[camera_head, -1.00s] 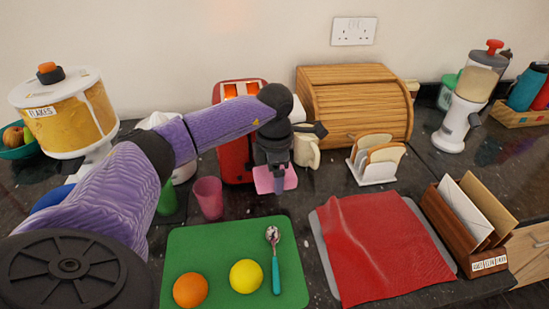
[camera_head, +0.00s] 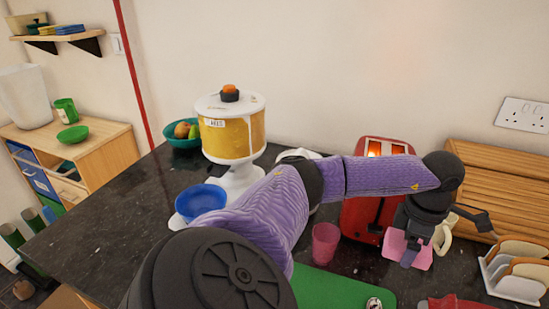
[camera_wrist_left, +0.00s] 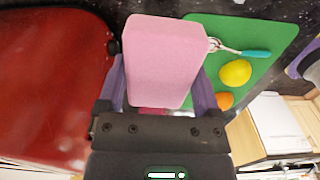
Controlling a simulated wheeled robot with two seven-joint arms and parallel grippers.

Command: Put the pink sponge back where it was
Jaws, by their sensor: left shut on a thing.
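The pink sponge (camera_head: 407,250) is held by my left gripper (camera_head: 410,258), just in front of the red toaster and above the dark counter. In the left wrist view the sponge (camera_wrist_left: 165,60) fills the space between the two purple fingers of the gripper (camera_wrist_left: 161,88), which are shut on its sides. The gripper points downward in the head view. My right gripper is in neither view.
The red toaster (camera_head: 367,217) is close beside the gripper. A pink cup (camera_head: 325,243), green board (camera_head: 335,290), toast rack (camera_head: 515,285), bread box (camera_head: 510,185), blue bowl (camera_head: 200,200) and cereal dispenser (camera_head: 231,140) stand around. Counter at left is bare (camera_head: 100,225).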

